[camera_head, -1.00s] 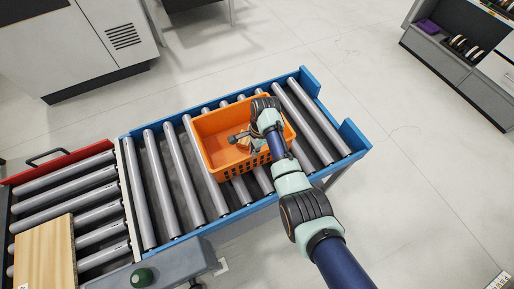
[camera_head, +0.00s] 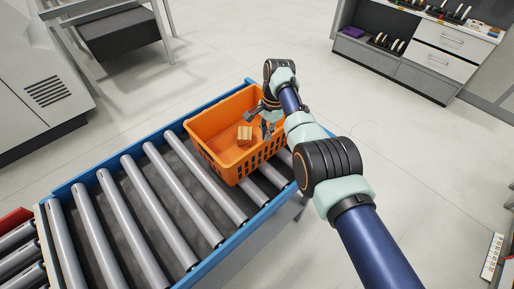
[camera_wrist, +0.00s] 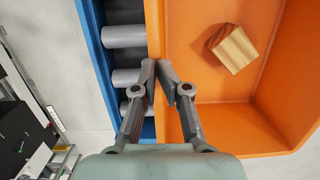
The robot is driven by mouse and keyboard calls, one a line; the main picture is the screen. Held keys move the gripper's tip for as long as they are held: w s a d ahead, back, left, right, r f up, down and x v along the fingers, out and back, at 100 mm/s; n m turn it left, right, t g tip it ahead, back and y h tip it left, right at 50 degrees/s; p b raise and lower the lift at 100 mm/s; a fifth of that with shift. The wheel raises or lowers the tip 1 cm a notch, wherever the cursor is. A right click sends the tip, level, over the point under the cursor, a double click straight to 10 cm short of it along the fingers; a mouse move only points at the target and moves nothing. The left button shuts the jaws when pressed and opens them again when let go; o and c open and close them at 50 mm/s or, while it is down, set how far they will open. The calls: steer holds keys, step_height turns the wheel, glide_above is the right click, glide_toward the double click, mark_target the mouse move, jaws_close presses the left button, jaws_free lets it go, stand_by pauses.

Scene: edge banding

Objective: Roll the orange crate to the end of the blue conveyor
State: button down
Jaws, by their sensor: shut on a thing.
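The orange crate (camera_head: 218,147) stands on the rollers of the blue conveyor (camera_head: 70,186), towards its right end in the head view. A small wooden-looking block (camera_head: 244,135) lies inside on the crate floor. In the wrist view, my gripper (camera_wrist: 162,72) has its fingers on either side of the crate's wall (camera_wrist: 155,30), shut on it. The block (camera_wrist: 232,48) also shows there, apart from the fingers. In the head view, my arm and the crate hide much of the conveyor's right end.
Bare rollers (camera_head: 115,208) lie to the left of the crate. A blue side rail (camera_wrist: 100,60) runs close beside the crate in the wrist view. Grey cabinets (camera_head: 415,65) stand at the back right. The floor between is open.

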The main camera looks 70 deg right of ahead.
steer(key=shift+s+f, duration=0.2)
steer(key=shift+f, duration=0.05)
